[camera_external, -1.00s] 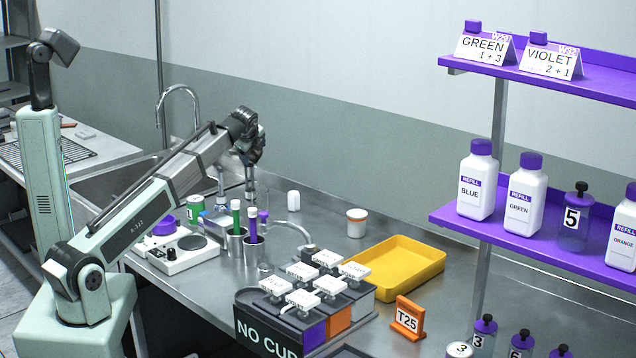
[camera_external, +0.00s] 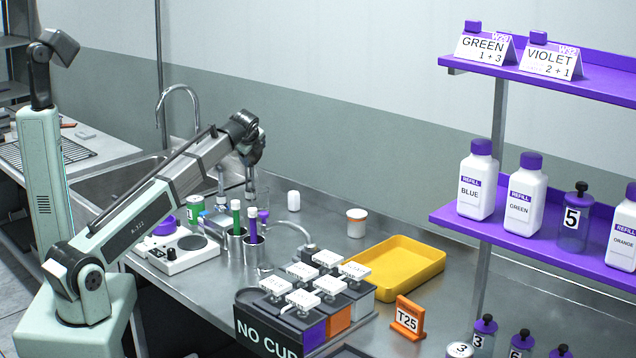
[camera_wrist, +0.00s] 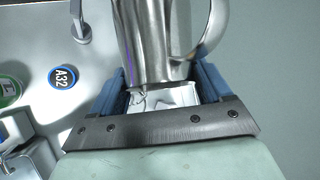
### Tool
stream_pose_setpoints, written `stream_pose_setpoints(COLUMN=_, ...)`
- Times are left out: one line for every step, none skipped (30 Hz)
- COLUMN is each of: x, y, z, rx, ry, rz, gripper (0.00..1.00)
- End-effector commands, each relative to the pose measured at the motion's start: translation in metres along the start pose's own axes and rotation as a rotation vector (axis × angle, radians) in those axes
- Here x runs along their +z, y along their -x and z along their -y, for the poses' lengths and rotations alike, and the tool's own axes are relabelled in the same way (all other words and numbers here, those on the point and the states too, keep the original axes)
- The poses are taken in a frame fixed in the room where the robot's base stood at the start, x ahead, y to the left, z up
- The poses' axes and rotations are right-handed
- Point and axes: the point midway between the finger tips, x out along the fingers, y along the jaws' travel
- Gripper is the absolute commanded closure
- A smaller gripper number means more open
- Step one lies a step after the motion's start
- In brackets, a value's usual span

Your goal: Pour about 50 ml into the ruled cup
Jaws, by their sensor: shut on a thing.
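A shiny metal jug (camera_wrist: 155,40) with a curved handle (camera_wrist: 214,35) fills the top middle of the wrist view. My gripper (camera_wrist: 165,90) has its blue jaws on either side of the jug's lower part and is shut on it. Any liquid inside the jug is hidden. In the outside view my gripper (camera_external: 252,155) hangs over the back of the bench, beside the sink, and the jug is hard to make out there. I cannot clearly pick out the ruled cup in either view.
A block of white-lidded containers (camera_external: 303,270) and a yellow tray (camera_external: 398,268) stand right.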

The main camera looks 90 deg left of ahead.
Motion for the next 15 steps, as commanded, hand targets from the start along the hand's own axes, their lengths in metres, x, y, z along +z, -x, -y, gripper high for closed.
stream_pose_setpoints(x=0.0007, y=-0.0004, z=-0.0002, rx=-0.002, ry=-0.002, rz=0.004, gripper=0.86)
stream_pose_setpoints(x=0.0003, y=-0.0003, z=-0.0002, rx=-0.003, ry=-0.002, rz=0.005, gripper=0.86)
stream_pose_setpoints(x=0.0004, y=-0.0006, z=-0.0004, rx=-0.004, ry=-0.003, rz=0.007, gripper=0.86)
stream_pose_setpoints(x=0.0007, y=-0.0007, z=-0.0005, rx=-0.005, ry=-0.004, rz=0.008, gripper=0.86)
stream_pose_setpoints(x=0.0004, y=-0.0008, z=-0.0005, rx=-0.005, ry=-0.005, rz=0.010, gripper=0.86)
stream_pose_setpoints(x=0.0004, y=-0.0009, z=-0.0007, rx=-0.006, ry=-0.005, rz=0.011, gripper=0.86)
stream_pose_setpoints(x=0.0005, y=-0.0011, z=-0.0009, rx=-0.007, ry=-0.006, rz=0.013, gripper=0.86)
stream_pose_setpoints(x=0.0002, y=-0.0011, z=-0.0009, rx=-0.008, ry=-0.007, rz=0.014, gripper=0.86)
stream_pose_setpoints(x=0.0002, y=-0.0013, z=-0.0010, rx=-0.008, ry=-0.007, rz=0.016, gripper=0.86)
stream_pose_setpoints(x=0.0002, y=-0.0014, z=-0.0012, rx=-0.009, ry=-0.008, rz=0.017, gripper=0.86)
stream_pose_setpoints(x=-0.0001, y=-0.0014, z=-0.0013, rx=-0.010, ry=-0.009, rz=0.018, gripper=0.86)
stream_pose_setpoints(x=-0.0002, y=-0.0015, z=-0.0015, rx=-0.010, ry=-0.010, rz=0.020, gripper=0.86)
stream_pose_setpoints(x=-0.0003, y=-0.0017, z=-0.0016, rx=-0.011, ry=-0.010, rz=0.021, gripper=0.86)
stream_pose_setpoints(x=-0.0005, y=-0.0017, z=-0.0017, rx=-0.012, ry=-0.011, rz=0.022, gripper=0.86)
stream_pose_setpoints(x=-0.0006, y=-0.0018, z=-0.0019, rx=-0.013, ry=-0.012, rz=0.025, gripper=0.86)
